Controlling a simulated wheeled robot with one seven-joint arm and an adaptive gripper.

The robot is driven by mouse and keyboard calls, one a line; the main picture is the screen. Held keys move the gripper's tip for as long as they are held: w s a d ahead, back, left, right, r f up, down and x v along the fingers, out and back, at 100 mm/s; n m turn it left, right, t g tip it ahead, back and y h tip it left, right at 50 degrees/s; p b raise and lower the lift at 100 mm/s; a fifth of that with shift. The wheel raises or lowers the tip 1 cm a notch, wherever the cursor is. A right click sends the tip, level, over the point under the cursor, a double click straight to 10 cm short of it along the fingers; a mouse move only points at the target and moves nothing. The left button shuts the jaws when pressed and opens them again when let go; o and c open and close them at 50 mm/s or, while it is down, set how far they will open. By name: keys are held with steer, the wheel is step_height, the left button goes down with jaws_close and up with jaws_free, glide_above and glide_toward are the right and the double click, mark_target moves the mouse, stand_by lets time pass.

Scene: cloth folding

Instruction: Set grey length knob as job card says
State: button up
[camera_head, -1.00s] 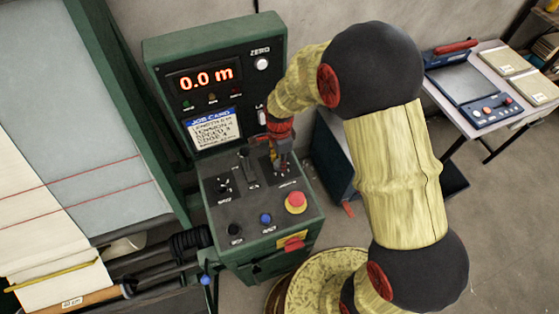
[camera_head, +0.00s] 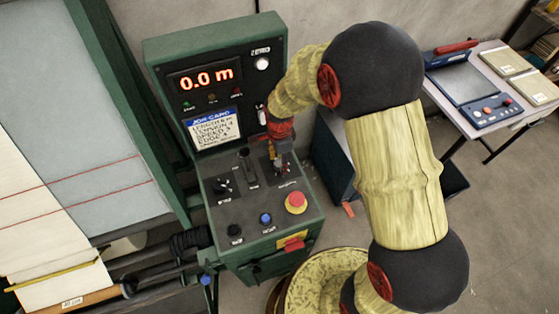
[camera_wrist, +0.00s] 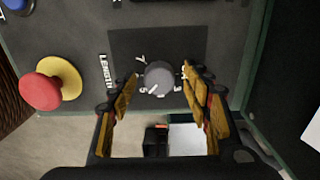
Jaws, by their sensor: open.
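The grey length knob (camera_wrist: 159,77) is on a dark plate of the control panel, beside the word LENGTH, in the wrist view. Small white marks surround it; its exact setting is unclear. My gripper (camera_wrist: 160,88) is open, one finger on each side of the knob, with small gaps visible. The job card (camera_head: 213,128) is on the upright face. The display (camera_head: 206,79) reads 0.0 m.
A red emergency button (camera_head: 296,201) is at the panel's right front; it also shows in the wrist view (camera_wrist: 43,91). A black lever (camera_head: 247,168) and another knob (camera_head: 223,187) are left of my gripper. A blue button (camera_head: 265,218) is in front.

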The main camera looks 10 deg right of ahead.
mark_target(279, 163)
step_height(279, 163, up, 12)
stand_by(0.7)
stand_by(0.4)
